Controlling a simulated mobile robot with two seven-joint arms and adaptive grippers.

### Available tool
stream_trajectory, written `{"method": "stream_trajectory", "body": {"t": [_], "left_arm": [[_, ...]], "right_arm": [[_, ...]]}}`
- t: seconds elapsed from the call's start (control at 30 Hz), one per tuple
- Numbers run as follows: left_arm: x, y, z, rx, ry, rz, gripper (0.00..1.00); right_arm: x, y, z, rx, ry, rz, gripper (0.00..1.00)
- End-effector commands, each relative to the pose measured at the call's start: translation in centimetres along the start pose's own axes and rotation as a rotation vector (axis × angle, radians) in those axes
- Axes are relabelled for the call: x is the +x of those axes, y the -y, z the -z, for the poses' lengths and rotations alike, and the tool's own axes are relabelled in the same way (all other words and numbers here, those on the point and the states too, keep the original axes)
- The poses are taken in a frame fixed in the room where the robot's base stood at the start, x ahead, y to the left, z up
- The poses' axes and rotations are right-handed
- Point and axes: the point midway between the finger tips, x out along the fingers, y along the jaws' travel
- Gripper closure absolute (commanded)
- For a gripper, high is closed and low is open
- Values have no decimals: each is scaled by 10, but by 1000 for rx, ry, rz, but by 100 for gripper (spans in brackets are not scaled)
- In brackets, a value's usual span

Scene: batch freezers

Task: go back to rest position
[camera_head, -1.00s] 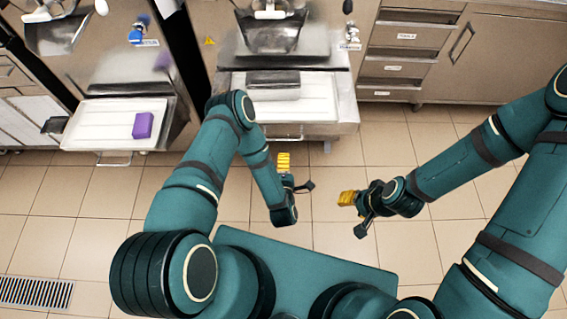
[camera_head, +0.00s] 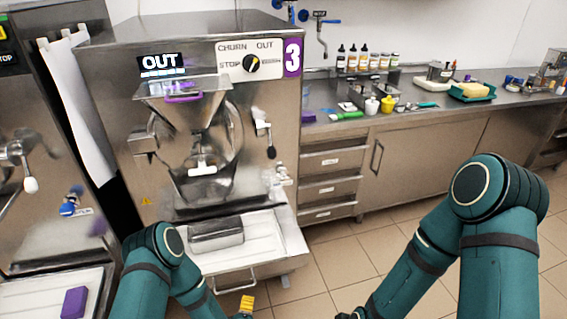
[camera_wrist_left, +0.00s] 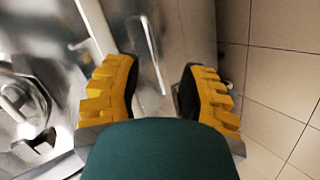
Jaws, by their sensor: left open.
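My left gripper (camera_head: 246,303) shows at the bottom of the head view as a yellow fingertip, in front of the batch freezer's tray. In the left wrist view its two yellow ridged fingers (camera_wrist_left: 161,78) stand apart with nothing between them. My right arm comes in from the right in the head view and bends down to the bottom edge. Its gripper fingers are cut off below the frame.
Batch freezer 3 (camera_head: 150,110) stands ahead, its dial panel (camera_head: 250,60) on top and a metal pan (camera_head: 216,234) on its tray (camera_head: 270,235). A purple block (camera_head: 74,302) lies on the left tray. A counter (camera_head: 400,118) with bottles runs right. Tiled floor (camera_head: 345,262) is open before the cabinets.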

Motion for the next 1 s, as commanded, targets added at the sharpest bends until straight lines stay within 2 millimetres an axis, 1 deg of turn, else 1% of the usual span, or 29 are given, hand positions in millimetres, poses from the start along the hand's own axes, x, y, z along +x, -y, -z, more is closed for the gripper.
{"method": "stream_trajectory", "body": {"t": [0.03, 0.07, 0.17, 0.27, 0.37, 0.4, 0.5, 0.6, 0.73, 1.0], "left_arm": [[-5, -8, 0, 82, 63, 47, 59], [-10, -10, -1, 133, 105, 77, 59], [-30, -16, -5, 305, 253, 167, 59], [-59, -19, -9, 476, 415, 240, 59], [-93, -20, -10, 634, 578, 292, 59], [-107, -20, -10, 690, 639, 306, 59], [-138, -20, -10, 802, 773, 329, 59], [-160, -19, -10, 875, 867, 339, 59], [-174, -18, -10, 915, 925, 344, 59], [-175, -17, -10, 919, 931, 344, 59]], "right_arm": [[0, 0, 0, 0, 0, 0, 53], [0, 0, 0, 0, 0, 0, 53], [0, 0, 0, 0, 0, 0, 53], [0, 0, 0, 0, 0, 0, 53], [0, 0, 0, 0, 0, 0, 53], [0, 0, 0, 0, 0, 0, 53], [0, 0, 0, 0, 0, 0, 53], [0, 0, 0, 0, 0, 0, 53], [0, 0, 0, 0, 0, 0, 53], [0, 0, 0, 0, 0, 0, 53]]}}
